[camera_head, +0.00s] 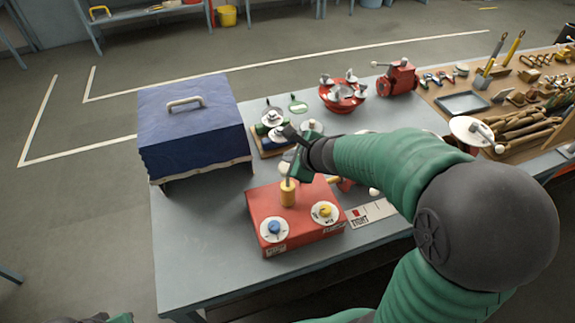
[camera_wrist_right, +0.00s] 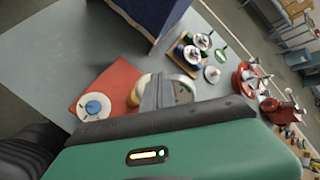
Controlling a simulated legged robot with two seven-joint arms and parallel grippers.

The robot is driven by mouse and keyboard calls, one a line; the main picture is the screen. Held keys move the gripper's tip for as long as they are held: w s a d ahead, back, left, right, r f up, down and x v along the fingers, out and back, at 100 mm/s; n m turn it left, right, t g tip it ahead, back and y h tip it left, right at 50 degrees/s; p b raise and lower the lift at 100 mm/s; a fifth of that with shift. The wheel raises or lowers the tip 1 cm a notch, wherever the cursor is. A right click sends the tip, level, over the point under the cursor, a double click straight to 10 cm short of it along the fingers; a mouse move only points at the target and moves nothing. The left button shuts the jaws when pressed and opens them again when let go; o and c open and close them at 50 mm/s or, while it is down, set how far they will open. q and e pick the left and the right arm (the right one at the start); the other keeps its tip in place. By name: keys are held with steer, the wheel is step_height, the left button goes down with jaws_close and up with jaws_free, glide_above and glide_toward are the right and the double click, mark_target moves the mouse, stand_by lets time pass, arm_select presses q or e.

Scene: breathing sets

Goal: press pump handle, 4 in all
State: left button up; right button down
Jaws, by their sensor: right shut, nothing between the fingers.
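The red pump box (camera_head: 262,205) stands near the front of the grey table. A yellow cylinder (camera_head: 288,194) rises from its top, with a thin rod and a pale knob (camera_head: 284,168) above it. My right gripper (camera_head: 290,174) is shut and empty, pointing down beside the knob; I cannot tell whether it touches. In the wrist view, the grey fingers (camera_wrist_right: 158,93) are together, beside the yellow pump part (camera_wrist_right: 133,97), which they partly hide.
A blue covered box (camera_head: 190,125) stands at the back left. Valve parts (camera_head: 272,117), a red bowl of parts (camera_head: 342,95) and a red machine (camera_head: 397,78) stand behind. A white label plate (camera_head: 372,213) lies right of the pump. The table's front left is clear.

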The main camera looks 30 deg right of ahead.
steer(key=shift+f, duration=0.1)
stand_by(0.4)
steer(key=shift+f+b, duration=0.25)
steer(key=shift+b, duration=0.15)
steer(key=shift+s+f+b, duration=0.1)
steer(key=shift+f+b, duration=2.1)
stand_by(1.6)
steer(key=shift+r, duration=0.1)
steer(key=shift+r+p, duration=2.45)
steer(key=shift+r, duration=0.05)
step_height(320, 180, up, 5)
steer(key=p, duration=0.5)
steer(key=shift+r, duration=0.1)
